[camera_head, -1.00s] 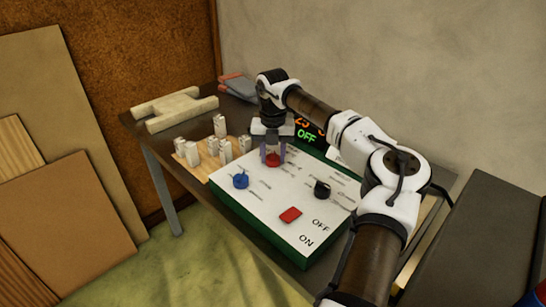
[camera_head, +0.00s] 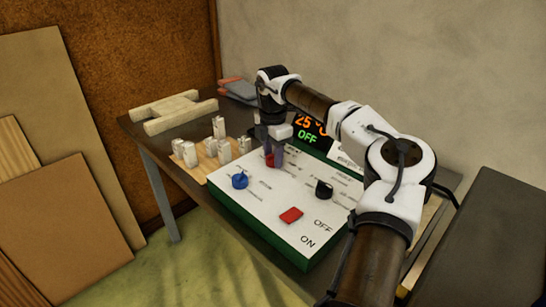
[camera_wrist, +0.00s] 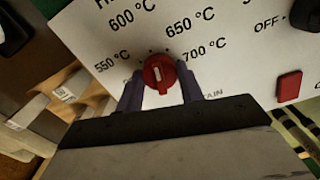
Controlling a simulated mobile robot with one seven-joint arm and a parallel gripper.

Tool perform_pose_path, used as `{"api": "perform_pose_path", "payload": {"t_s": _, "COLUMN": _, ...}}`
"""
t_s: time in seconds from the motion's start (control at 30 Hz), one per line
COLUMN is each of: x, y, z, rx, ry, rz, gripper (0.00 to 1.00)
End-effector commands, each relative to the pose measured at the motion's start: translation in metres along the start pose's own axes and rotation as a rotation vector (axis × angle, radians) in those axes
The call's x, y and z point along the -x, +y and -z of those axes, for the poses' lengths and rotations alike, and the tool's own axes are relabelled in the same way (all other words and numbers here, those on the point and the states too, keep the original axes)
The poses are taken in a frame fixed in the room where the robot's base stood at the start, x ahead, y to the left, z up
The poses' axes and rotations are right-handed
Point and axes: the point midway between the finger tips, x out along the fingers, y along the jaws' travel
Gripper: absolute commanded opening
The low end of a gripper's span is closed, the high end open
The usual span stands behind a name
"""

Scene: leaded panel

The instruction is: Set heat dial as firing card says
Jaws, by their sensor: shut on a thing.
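The red heat dial (camera_wrist: 160,73) is on the white control panel (camera_head: 250,202), with marks from 550 °C to 700 °C around it. Its white pointer line points up in the wrist view, roughly between the 600 and 650 labels; I cannot tell the exact mark. My gripper (camera_wrist: 160,88) is shut on the dial, one finger on each side. In the head view my gripper (camera_head: 274,158) partly hides the dial (camera_head: 269,160). A white card (camera_head: 350,160) behind the panel is mostly covered by my arm, and its text is not readable.
A blue knob (camera_head: 240,180), a black knob (camera_head: 323,189) and a red switch (camera_head: 290,215) by OFF and ON sit on the panel. The display (camera_head: 308,130) reads 25 and OFF. Several small pale pieces (camera_head: 218,128) stand on a wooden board left of the panel.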

Motion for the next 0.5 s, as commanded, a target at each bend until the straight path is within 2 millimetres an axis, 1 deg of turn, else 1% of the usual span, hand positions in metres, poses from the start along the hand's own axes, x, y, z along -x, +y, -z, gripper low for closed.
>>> {"api": "perform_pose_path", "payload": {"t_s": 0.2, "x": -0.0001, "y": 0.0007, "z": -0.0006, "rx": -0.199, "ry": -0.004, "rz": -0.004, "gripper": 0.14}}
{"api": "perform_pose_path", "payload": {"t_s": 0.5, "x": 0.0003, "y": 0.0005, "z": -0.0007, "rx": -0.423, "ry": -0.003, "rz": -0.003, "gripper": 0.14}}
